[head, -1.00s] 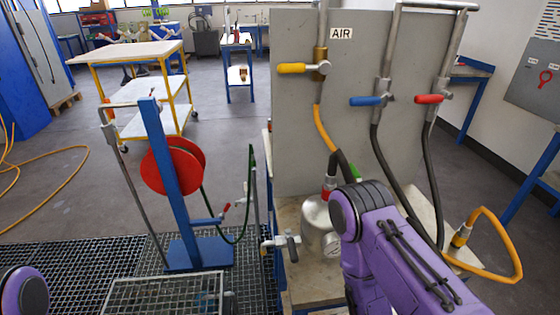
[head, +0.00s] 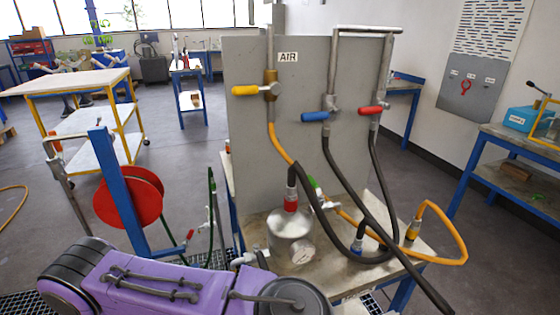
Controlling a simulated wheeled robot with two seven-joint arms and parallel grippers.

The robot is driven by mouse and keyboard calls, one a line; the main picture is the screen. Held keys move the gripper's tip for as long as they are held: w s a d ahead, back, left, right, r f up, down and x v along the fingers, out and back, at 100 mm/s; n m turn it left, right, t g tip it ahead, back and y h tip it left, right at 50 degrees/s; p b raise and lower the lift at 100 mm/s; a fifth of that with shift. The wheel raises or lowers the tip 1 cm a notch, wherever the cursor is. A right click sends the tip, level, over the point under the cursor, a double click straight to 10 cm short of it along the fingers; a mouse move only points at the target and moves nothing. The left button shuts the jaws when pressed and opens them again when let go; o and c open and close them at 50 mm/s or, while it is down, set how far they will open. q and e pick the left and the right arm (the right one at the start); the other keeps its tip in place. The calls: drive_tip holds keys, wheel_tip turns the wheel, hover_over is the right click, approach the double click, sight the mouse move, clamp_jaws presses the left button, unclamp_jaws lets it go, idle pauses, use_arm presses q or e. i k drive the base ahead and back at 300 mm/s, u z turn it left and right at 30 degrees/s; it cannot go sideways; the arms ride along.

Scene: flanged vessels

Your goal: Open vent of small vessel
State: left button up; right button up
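The small vessel (head: 291,240) is a silver metal canister standing on the bench. It has a round gauge (head: 302,251) on its front and a red fitting (head: 291,201) on top, with a black hose coming off it. A small valve with a dark handle (head: 263,259) shows at its lower left, partly hidden by my arm. A valve with a green part (head: 315,187) shows behind it on the right. My purple arm lies across the bottom of the head view, in front of the vessel's base. Neither gripper shows.
A grey panel (head: 240,130) marked AIR carries yellow, blue and red valve handles above the bench (head: 400,242). Hoses loop to the right. A red reel on a blue post (head: 124,190) stands at left. A yellow trolley (head: 78,80) is behind.

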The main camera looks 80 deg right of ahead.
sight(314, 184)
drive_tip(key=k, duration=1)
drive_tip(key=z, duration=0.1)
